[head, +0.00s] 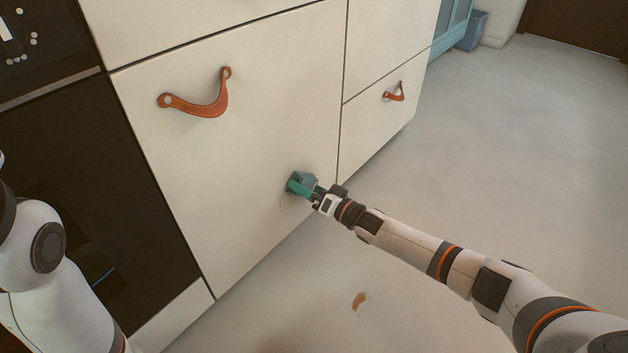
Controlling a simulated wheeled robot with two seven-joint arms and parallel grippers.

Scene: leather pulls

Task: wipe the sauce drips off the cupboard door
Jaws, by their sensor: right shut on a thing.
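The cream cupboard door (230,150) fills the middle of the head view, with a brown leather pull (205,107) near its top. My right gripper (312,190) is shut on a green-teal cloth or sponge (299,183). It holds this against, or very close to, the lower right part of the door. A faint mark (283,200) shows on the door just left of and below the green thing. Whatever lies behind the green thing is hidden. My left arm shows at the left edge, but its gripper is out of view.
A brown spot (359,301) lies on the pale floor (500,180) below the door. A narrower cupboard front with another leather pull (394,93) is to the right. A dark oven (60,150) is at the left. A blue-grey bin (471,31) stands far back. The floor at right is clear.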

